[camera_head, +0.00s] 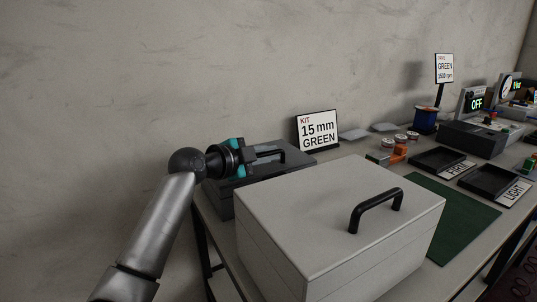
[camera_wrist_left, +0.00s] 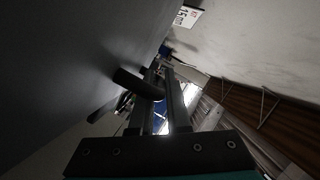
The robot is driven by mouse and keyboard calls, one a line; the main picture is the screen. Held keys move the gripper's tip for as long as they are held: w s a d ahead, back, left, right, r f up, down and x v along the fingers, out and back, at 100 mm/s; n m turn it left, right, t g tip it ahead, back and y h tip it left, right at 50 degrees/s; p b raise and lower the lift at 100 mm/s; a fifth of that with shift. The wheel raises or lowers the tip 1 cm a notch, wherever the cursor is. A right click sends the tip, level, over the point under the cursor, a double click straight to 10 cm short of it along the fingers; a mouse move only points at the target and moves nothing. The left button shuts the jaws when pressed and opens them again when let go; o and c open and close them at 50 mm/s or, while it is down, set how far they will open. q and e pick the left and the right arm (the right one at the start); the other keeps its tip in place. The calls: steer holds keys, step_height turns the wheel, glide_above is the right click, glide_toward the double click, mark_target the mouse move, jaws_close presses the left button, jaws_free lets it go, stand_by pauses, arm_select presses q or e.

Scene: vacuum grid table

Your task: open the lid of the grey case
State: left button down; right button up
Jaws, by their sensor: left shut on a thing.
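A dark grey case (camera_head: 222,196) stands at the back left of the table, partly hidden by my arm and by a pale grey case (camera_head: 340,215) in front of it. The dark case's lid looks down. My left gripper (camera_head: 279,153) reaches over that lid and is shut on its dark handle. In the left wrist view the handle (camera_wrist_left: 137,84) runs between the two fingers (camera_wrist_left: 164,95), beside the broad dark lid surface (camera_wrist_left: 50,70). The pale case has its lid down and a black handle (camera_head: 376,207) on top. My right gripper is not in view.
A "KIT 15 mm GREEN" sign (camera_head: 318,131) stands behind the cases. A wall (camera_head: 200,70) rises behind the table.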

arm_select(q)
steer(key=shift+w+a+r+p, duration=0.1)
steer(key=shift+w+r+p, duration=0.05)
steer(key=shift+r+p, duration=0.25)
steer(key=r+n+p, duration=0.1)
steer(key=w+a+r+g+p, duration=0.1)
steer(key=w+r+n+p, duration=0.1)
steer(key=shift+a+r+n+g, duration=0.2)
steer(key=shift+r+n+g, duration=0.05)
steer(key=shift+n+g, duration=0.05)
steer(key=shift+w+a+r+n+g+p, duration=0.35)
steer(key=shift+w+r+n, duration=0.2)
steer(key=shift+r, duration=0.1)
steer(key=shift+w+a+r+n+h, duration=0.3)
steer(key=shift+w+r+n, duration=0.05)
steer(key=shift+w, duration=0.1)
steer(key=shift+w+a+r+n+g, duration=0.25)
steer(key=shift+w+r+n+g, duration=0.05)
steer(key=shift+w+g, duration=0.1)
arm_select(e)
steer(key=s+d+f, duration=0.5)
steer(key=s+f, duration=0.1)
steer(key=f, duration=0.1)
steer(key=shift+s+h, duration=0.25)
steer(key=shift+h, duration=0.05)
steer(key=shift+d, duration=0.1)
